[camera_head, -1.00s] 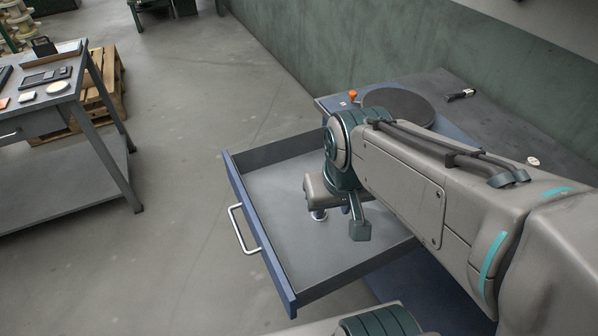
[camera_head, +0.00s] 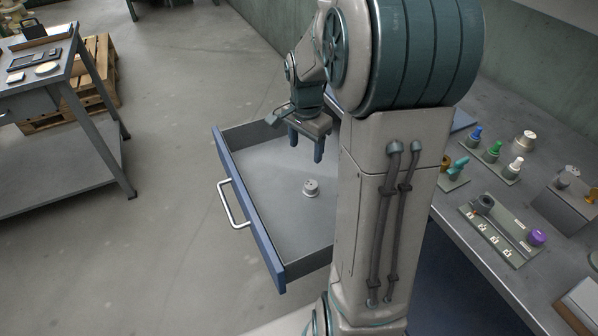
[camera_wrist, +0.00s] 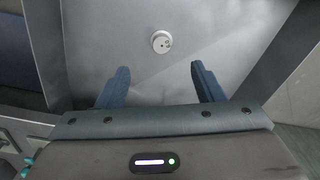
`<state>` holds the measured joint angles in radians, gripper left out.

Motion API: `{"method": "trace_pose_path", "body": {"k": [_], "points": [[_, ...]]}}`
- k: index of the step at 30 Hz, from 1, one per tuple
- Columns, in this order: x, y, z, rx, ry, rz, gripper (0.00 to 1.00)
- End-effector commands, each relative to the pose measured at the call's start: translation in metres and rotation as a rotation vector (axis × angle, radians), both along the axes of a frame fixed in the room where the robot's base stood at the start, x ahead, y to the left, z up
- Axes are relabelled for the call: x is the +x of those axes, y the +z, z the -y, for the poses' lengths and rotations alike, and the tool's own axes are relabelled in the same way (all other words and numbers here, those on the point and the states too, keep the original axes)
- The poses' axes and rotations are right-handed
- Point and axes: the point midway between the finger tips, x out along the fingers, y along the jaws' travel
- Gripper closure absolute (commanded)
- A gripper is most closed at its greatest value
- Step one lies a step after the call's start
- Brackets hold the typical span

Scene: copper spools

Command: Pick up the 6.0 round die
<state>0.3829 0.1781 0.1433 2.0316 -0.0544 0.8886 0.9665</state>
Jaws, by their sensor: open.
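A small round metal piece (camera_head: 311,188), which looks like the round die, stands alone on the floor of an open blue drawer (camera_head: 279,268). Any marking on it is too small to read. In the wrist view the die (camera_wrist: 161,42) shows a light round top with small dark holes, beyond the fingertips and roughly centred between them. My gripper (camera_head: 306,158) is open and empty, above the back part of the drawer, apart from the die. Its two blue fingers also show spread in the wrist view (camera_wrist: 158,76).
The drawer has raised walls around the die and a silver handle (camera_head: 233,204) on its front. The bench (camera_head: 462,262) at right holds several coloured pegs and a rack with a purple piece (camera_head: 537,237). A grey table (camera_head: 62,172) stands at left.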

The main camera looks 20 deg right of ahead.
Motion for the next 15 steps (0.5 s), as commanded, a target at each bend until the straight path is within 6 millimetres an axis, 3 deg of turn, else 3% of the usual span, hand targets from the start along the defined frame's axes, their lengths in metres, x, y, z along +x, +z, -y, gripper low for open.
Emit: {"method": "trace_pose_path", "body": {"k": [1,6,11,15], "points": [[0.008,-0.015,0.010,0.010,-0.064,-0.011,0.39],[0.022,-0.036,0.028,0.030,-0.209,-0.026,0.39],[0.025,-0.053,0.032,0.036,-0.248,-0.032,0.39],[0.025,-0.080,0.032,0.036,-0.247,-0.035,0.39]]}}
